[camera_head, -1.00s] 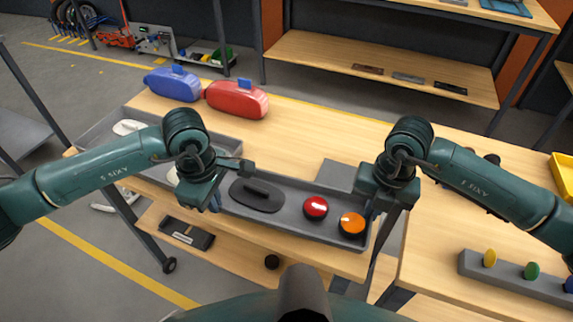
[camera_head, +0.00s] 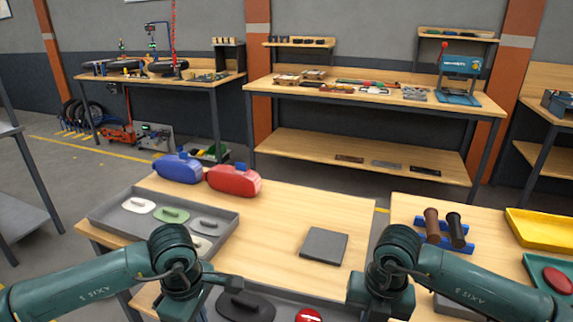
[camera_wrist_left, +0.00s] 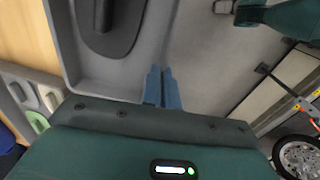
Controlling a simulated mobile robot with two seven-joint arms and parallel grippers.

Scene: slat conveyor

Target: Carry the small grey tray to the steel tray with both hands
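The small grey tray (camera_head: 281,294) is between my two hands at the bottom of the head view, its near part cut off. A larger grey tray (camera_head: 112,230), possibly the steel tray, lies on the table at left, holding several handled pieces.
A flat grey plate (camera_head: 325,246) lies on the wooden table (camera_head: 290,215). To the right, another table holds dark rollers (camera_head: 455,230) and a yellow bin (camera_head: 540,232).

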